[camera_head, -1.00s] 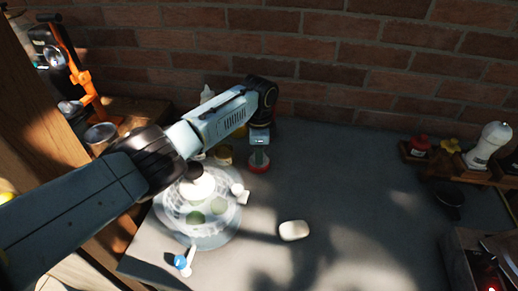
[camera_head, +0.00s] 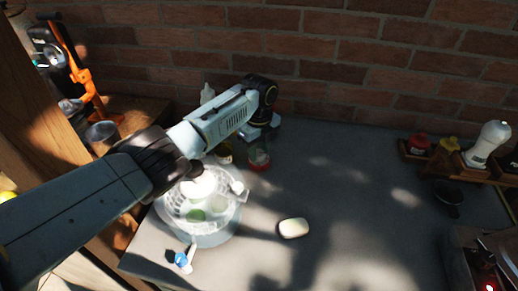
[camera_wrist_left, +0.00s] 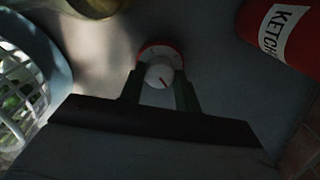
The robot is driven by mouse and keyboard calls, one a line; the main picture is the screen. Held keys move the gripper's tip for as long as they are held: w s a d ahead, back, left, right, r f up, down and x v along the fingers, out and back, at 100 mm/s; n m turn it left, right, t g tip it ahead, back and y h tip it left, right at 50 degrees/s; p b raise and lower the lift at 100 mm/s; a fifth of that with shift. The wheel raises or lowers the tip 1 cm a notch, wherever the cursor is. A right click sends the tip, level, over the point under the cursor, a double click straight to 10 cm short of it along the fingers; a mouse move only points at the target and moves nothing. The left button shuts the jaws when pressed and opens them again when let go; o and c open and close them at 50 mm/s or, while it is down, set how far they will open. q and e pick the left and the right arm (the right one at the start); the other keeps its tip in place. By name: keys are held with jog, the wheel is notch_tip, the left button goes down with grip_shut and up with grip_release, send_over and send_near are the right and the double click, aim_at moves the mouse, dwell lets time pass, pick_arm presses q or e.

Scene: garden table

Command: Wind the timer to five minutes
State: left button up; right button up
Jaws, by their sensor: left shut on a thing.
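The timer is a round red-rimmed dial with a white knob bearing a red mark. It shows in the left wrist view (camera_wrist_left: 160,50) and, small and partly covered, in the head view (camera_head: 260,167) near the back of the table. My left gripper (camera_wrist_left: 161,80) reaches down over it, its two dark fingers shut on the white knob. In the head view the left gripper (camera_head: 259,152) is mostly hidden by its wrist. The dial's numbers are too small and dark to read. My right gripper is not in view.
A white basket (camera_head: 172,214) with green things stands left of the timer. A red ketchup bottle (camera_wrist_left: 293,38) is close beside the timer in the wrist view. A pale oval object (camera_head: 293,228) lies in front. The table's middle right (camera_head: 360,215) is mostly clear.

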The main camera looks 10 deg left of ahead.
aim_at(259, 152)
pick_arm(q)
jog(key=shift+m, duration=0.6)
jog(key=o, duration=1)
jog(key=shift+c, duration=0.2)
jog(key=shift+r, duration=0.1)
notch_tip(259, 152, up, 13)
jog(key=shift+r+p, duration=0.15)
jog(key=shift+p, duration=0.2)
